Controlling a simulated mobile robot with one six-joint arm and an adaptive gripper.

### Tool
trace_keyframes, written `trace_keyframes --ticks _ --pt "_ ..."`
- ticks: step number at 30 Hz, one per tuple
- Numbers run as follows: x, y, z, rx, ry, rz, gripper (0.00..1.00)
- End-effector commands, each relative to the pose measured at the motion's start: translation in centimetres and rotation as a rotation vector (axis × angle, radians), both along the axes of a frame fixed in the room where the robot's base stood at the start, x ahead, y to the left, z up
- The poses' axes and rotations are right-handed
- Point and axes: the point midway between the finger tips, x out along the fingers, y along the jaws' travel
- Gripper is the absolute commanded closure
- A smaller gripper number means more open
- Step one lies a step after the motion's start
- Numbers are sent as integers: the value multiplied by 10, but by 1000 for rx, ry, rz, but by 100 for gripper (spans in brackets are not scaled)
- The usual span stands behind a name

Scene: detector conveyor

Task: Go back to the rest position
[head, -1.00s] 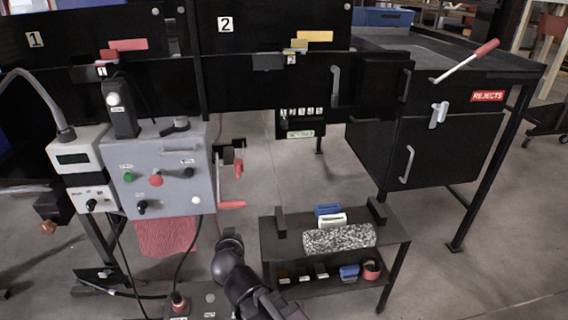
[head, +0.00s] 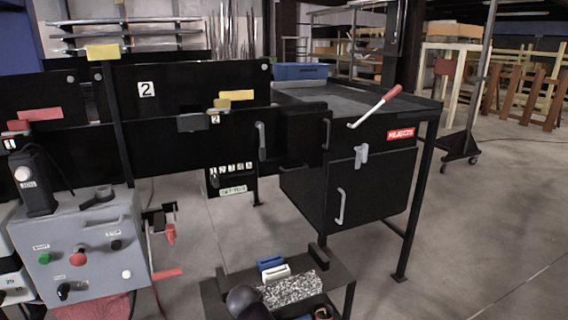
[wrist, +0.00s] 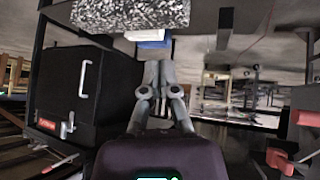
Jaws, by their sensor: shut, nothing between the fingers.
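My gripper (wrist: 156,68) is in the wrist view, its two fingers close together and shut with nothing between them. The wrist picture appears upside down. The speckled block (wrist: 130,14) and a white and blue item (wrist: 150,36) show just beyond the fingertips in that view; I cannot tell the exact gap. In the head view a dark rounded part of my arm (head: 246,302) shows at the bottom edge, in front of the small black stand (head: 339,272). My gripper's fingers do not show in the head view.
The stand carries the speckled block (head: 291,289) and blue and white holders (head: 271,264). Open floor lies at right.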

Motion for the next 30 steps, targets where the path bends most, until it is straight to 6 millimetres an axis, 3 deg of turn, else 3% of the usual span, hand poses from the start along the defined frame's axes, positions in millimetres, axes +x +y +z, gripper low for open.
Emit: trace_keyframes --ticks 3,15,24,30 --pt "3 -35 -8 -18 74 -44 100" --pt "-8 -135 -32 -27 341 -132 100" --pt "-29 -197 -42 21 533 -153 100" --pt "-43 -225 -45 62 625 -148 100"
